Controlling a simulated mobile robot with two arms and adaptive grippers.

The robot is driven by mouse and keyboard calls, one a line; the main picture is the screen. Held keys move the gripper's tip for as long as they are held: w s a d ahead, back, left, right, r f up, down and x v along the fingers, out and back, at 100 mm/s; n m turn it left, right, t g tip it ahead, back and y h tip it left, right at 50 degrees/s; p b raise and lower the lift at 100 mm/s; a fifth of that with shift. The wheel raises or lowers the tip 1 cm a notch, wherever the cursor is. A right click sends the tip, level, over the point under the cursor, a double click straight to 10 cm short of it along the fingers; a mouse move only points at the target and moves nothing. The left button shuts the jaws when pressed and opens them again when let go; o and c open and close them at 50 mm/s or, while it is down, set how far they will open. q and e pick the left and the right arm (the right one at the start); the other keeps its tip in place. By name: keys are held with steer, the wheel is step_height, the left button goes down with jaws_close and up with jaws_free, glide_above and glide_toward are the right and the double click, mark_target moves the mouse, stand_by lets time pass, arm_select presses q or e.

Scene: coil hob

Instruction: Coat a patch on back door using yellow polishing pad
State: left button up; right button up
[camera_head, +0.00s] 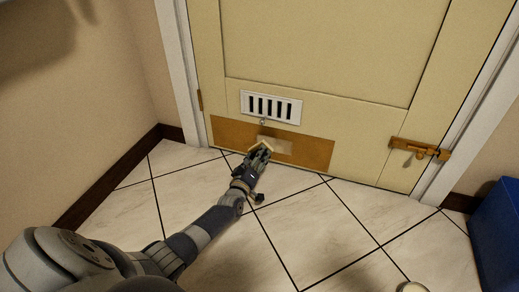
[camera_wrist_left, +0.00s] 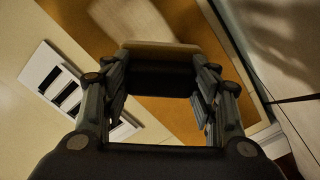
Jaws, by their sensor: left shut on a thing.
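The cream back door (camera_head: 320,45) stands shut ahead. A brown-orange plate (camera_head: 315,152) runs along its bottom and carries a paler patch (camera_head: 277,146), partly hidden behind my left gripper. My left gripper (camera_head: 261,151) is shut on the yellow polishing pad (camera_head: 257,144), held up at the plate over the left part of the patch. In the left wrist view the pad (camera_wrist_left: 160,47) shows as a thin tan edge across the fingertips, with the patch (camera_wrist_left: 135,20) beyond. I cannot tell whether the pad touches the plate. My right gripper is out of view.
A white slotted vent (camera_head: 271,107) sits just above the plate, with a small ring below it. A brass bolt (camera_head: 420,149) is at the door's right. A blue box (camera_head: 498,235) stands at the far right. The tiled floor (camera_head: 320,225) before the door is mostly clear.

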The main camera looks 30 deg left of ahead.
arm_select(q)
steer(key=shift+p+v, duration=0.4)
steer(key=shift+v, duration=0.65)
steer(key=p+v, duration=0.2)
steer(key=v, duration=0.1)
steer(key=shift+d, duration=0.1)
